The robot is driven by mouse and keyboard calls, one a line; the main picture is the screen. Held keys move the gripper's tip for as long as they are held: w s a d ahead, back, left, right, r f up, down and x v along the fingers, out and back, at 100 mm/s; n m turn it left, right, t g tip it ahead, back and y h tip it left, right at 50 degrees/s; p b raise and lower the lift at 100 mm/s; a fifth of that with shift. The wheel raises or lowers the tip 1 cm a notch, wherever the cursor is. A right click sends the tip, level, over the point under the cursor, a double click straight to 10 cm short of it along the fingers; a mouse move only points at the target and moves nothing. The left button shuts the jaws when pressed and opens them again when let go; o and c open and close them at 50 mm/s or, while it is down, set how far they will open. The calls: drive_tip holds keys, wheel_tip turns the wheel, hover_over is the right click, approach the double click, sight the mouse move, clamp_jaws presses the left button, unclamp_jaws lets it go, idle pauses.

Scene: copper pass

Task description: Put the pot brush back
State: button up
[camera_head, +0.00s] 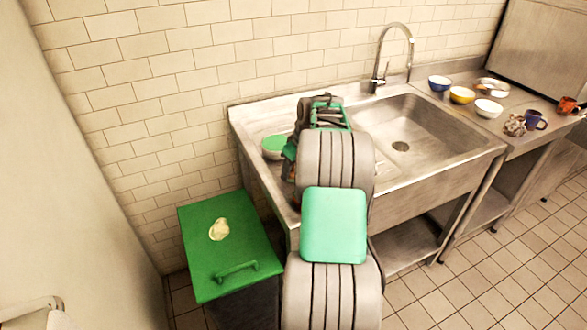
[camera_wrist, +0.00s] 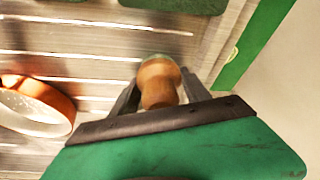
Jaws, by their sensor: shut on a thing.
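In the wrist view, my gripper (camera_wrist: 157,88) has its two dark fingers closed on the rounded wooden knob of the pot brush (camera_wrist: 158,80). Beyond the knob is the ridged metal drainboard (camera_wrist: 85,57). In the head view my arm covers much of the drainboard (camera_head: 262,123), and it hides the fingers and the brush.
A copper-rimmed pan (camera_wrist: 50,105) lies at left in the wrist view. A green-lidded bin (camera_head: 205,262) stands left of the sink (camera_head: 425,125). Bowls (camera_head: 461,95) and mugs (camera_head: 535,121) crowd the right counter.

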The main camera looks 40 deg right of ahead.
drive_tip(key=o, duration=1.5)
drive_tip(key=shift+c, duration=0.2)
drive_tip(key=shift+r+p, duration=0.3)
drive_tip(key=shift+r, duration=0.05)
drive_tip(key=v, duration=1.2)
drive_tip(key=w+a+r, duration=0.1)
drive_tip(key=w+a, duration=0.1)
drive_tip(key=a, duration=1.1)
drive_tip(key=s+a+f, duration=0.1)
drive_tip(key=s+a, duration=0.4)
drive_tip(key=a, duration=0.5)
drive_tip(key=s+a+f, duration=0.2)
drive_tip(key=s+a, duration=0.4)
drive_tip(key=a, duration=0.4)
drive_tip(key=s+a+f, duration=0.3)
drive_tip(key=s+f, duration=0.1)
drive_tip(key=s, duration=0.1)
drive_tip(key=shift+s+m, duration=0.3)
drive_tip(key=shift+s, duration=0.05)
